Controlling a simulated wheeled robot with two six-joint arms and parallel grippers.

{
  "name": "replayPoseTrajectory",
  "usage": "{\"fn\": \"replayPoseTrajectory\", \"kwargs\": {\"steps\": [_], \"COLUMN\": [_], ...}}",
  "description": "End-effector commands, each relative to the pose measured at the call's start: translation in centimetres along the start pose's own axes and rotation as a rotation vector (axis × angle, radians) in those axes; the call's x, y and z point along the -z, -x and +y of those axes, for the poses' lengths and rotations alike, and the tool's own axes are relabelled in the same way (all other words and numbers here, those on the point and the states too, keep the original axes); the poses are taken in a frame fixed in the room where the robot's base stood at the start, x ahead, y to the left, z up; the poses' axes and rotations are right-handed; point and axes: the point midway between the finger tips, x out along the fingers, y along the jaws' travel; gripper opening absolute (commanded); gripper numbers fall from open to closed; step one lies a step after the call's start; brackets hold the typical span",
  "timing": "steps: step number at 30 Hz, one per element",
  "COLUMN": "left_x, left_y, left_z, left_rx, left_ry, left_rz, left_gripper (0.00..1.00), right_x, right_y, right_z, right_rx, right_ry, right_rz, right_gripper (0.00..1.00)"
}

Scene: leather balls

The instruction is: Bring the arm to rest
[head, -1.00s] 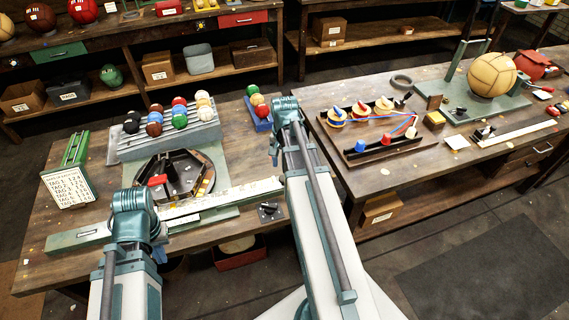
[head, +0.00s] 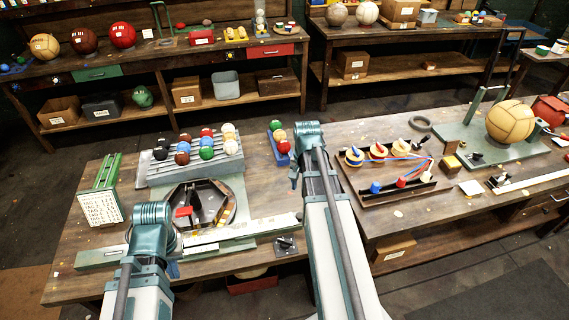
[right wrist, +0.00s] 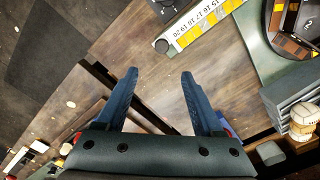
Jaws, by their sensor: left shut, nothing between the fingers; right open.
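My left arm comes in at the lower left of the head view, its wrist over the front of the left bench. Its left gripper (head: 173,268) hangs low beside the wrist, mostly hidden, shut and empty. My right arm reaches up the middle, over the gap between the benches. Its right gripper (head: 295,176) is mostly hidden behind the wrist there. The right wrist view shows the right gripper (right wrist: 158,72) with two blue fingers well apart, open and empty, above the wooden bench top.
On the left bench are a ball rack (head: 195,170), a dark angular tray (head: 232,214), a ruler strip (head: 240,229) and a green-framed tag board (head: 101,207). The right bench holds a peg board (head: 375,195) and a large tan ball (head: 510,121). Shelves with balls and boxes stand behind.

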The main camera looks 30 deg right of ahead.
Motion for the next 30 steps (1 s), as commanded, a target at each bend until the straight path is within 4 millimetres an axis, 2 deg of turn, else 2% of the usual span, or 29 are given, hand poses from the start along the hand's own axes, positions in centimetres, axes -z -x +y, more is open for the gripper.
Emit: {"fn": "replayPoseTrajectory", "kwargs": {"steps": [6, 8, 10, 14, 15, 19, 24, 27, 30], "left_x": [0.0, 0.0, 0.1, 0.2, 0.2, 0.3, 0.4, 0.5, 0.5], "left_y": [-0.1, -0.5, -1.2, -3.0, -3.5, -5.2, -7.2, -8.0, -8.5], "left_z": [0.0, 0.0, 0.1, 0.3, 0.3, 0.5, 0.7, 0.7, 0.8], "left_rx": [0.000, 0.000, 0.000, 0.001, 0.001, 0.001, 0.002, 0.002, 0.002], "left_ry": [0.000, 0.000, -0.001, -0.003, -0.003, -0.005, -0.008, -0.009, -0.009], "left_rz": [0.000, 0.000, 0.000, 0.000, 0.000, 0.000, 0.000, 0.000, 0.000], "left_gripper": [0.00, 0.00, 0.00, 0.00, 0.00, 0.00, 0.00, 0.00, 0.00], "right_x": [-0.3, -1.1, -3.0, -8.7, -10.7, -17.1, -24.5, -27.7, -30.0], "right_y": [-0.1, -0.5, -1.2, -3.0, -3.5, -5.2, -7.1, -7.8, -8.3], "right_z": [-0.2, -0.7, -1.9, -4.9, -5.7, -7.7, -8.8, -8.8, -8.7], "right_rx": [-0.001, -0.003, -0.009, -0.027, -0.034, -0.056, -0.084, -0.097, -0.108], "right_ry": [0.011, 0.045, 0.123, 0.363, 0.449, 0.723, 1.050, 1.199, 1.307], "right_rz": [0.000, 0.000, 0.000, 0.003, 0.004, 0.007, 0.012, 0.015, 0.017], "right_gripper": [0.69, 0.69, 0.69, 0.69, 0.69, 0.69, 0.69, 0.69, 0.69]}}
